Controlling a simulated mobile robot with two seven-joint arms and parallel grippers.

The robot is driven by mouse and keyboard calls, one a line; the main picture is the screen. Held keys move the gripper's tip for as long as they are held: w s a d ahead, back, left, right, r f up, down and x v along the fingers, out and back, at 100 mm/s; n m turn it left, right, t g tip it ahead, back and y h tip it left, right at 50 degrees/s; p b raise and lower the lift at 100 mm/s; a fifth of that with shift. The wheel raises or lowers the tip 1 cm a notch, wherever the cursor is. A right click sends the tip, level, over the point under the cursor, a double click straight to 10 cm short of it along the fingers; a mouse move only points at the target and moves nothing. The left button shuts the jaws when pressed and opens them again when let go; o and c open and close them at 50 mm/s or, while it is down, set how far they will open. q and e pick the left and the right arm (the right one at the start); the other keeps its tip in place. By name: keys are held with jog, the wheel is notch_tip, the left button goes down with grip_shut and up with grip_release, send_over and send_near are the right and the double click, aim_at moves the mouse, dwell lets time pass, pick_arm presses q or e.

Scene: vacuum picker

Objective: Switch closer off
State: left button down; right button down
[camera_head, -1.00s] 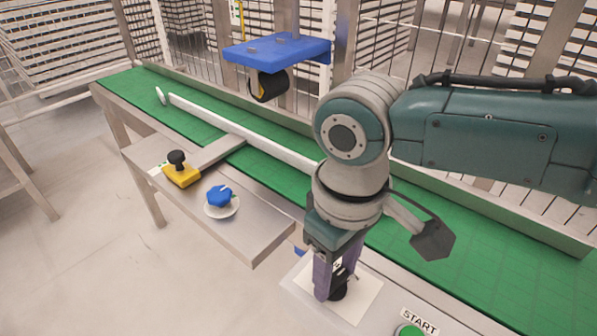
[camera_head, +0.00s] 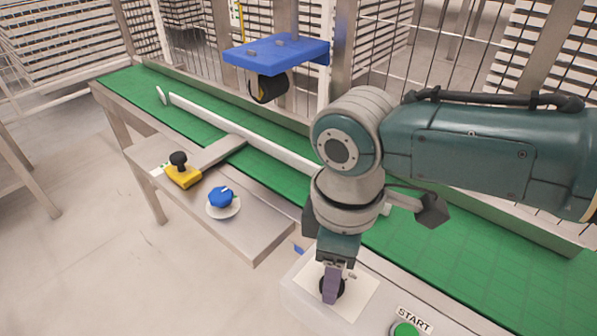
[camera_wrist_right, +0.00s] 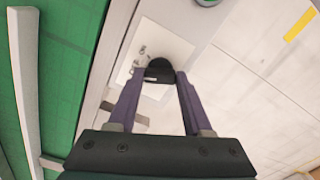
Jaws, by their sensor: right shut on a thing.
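A black rotary knob (camera_head: 341,289) sits on a white square plate (camera_head: 362,296) at the lower middle of the head view. My right gripper (camera_head: 331,292) points down over it and is shut on it. In the right wrist view the knob (camera_wrist_right: 158,69) is between the two purple fingertips (camera_wrist_right: 155,77), with the plate (camera_wrist_right: 125,55) around it. The plate's markings are too small to read. My left gripper is not in view.
A green START button (camera_head: 406,329) is close to the right of the plate. A green conveyor (camera_head: 455,250) runs behind. A yellow base with a black knob (camera_head: 178,160) and a blue knob (camera_head: 221,197) are on the steel side table (camera_head: 255,245). A blue bracket (camera_head: 277,52) overhangs the conveyor.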

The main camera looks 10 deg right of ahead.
dwell(0.3)
jog(key=shift+c, duration=1.6)
grip_release()
notch_tip(320, 180, up, 10)
jog(key=p, duration=0.4)
jog(key=shift+s+a, duration=0.1)
